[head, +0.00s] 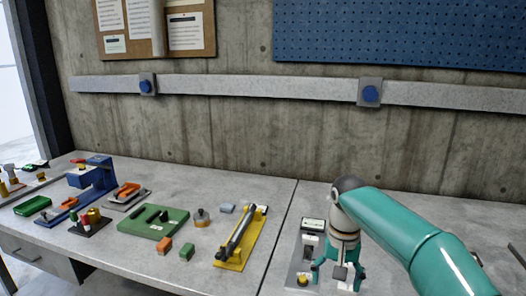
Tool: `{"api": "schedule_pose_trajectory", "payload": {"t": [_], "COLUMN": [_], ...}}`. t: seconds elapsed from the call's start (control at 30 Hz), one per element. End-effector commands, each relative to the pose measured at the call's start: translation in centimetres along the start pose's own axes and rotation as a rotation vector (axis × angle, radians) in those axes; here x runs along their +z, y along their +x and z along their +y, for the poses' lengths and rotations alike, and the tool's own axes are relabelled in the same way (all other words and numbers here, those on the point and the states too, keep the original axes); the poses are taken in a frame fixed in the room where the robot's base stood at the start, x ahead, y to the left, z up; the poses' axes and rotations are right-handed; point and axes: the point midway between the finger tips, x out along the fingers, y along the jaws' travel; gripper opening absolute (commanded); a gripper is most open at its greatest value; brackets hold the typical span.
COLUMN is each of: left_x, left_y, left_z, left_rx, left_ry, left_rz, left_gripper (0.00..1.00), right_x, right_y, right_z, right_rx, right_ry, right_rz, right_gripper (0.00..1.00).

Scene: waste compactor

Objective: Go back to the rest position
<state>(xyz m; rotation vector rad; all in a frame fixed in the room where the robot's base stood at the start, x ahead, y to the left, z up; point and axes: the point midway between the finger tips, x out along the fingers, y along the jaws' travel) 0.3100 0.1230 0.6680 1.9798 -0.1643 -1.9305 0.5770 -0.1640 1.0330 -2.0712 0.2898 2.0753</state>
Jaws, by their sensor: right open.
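My right gripper (337,276) hangs down at the lower right of the head view, at the end of my teal right arm. Its teal fingers are spread open. It is in front of or above a grey device with a pale label (312,224) on the workbench (281,215). The gripper and wrist hide part of this device, and I cannot tell whether they touch it. My left gripper is not in the view.
Left of the gripper stands a yellow fixture (240,238) with a dark bar. Farther left are a green plate (153,222), small orange and green blocks, and a blue machine (92,178). A concrete wall (230,128) stands behind the bench.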

Motion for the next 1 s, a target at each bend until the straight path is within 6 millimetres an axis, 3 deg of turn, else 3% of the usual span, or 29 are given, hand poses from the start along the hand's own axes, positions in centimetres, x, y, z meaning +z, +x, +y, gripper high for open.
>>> {"api": "schedule_pose_trajectory", "payload": {"t": [0.07, 0.2, 0.37, 0.63, 0.77, 0.9, 1.0], "left_x": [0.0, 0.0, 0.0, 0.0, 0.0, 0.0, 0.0], "left_y": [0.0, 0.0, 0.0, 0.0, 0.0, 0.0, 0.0], "left_z": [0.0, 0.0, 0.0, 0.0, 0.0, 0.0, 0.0], "left_rx": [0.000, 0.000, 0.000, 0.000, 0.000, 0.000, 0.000], "left_ry": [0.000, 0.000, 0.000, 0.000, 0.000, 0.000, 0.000], "left_rz": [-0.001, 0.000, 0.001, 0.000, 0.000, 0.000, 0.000], "left_gripper": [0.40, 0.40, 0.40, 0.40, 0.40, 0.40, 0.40], "right_x": [-0.2, -0.7, 0.6, 4.7, 8.5, 15.3, 20.7], "right_y": [0.2, 2.6, 6.2, 14.9, 21.1, 28.4, 32.2], "right_z": [0.4, 2.6, 4.2, 6.0, 6.3, 6.0, 5.5], "right_rx": [0.001, 0.021, 0.059, 0.078, 0.039, -0.059, -0.143], "right_ry": [0.008, 0.050, 0.060, 0.052, 0.031, 0.002, -0.007], "right_rz": [-0.003, -0.050, -0.147, -0.325, -0.412, -0.485, -0.501], "right_gripper": [0.81, 0.81, 0.81, 0.81, 0.81, 0.81, 0.81]}}
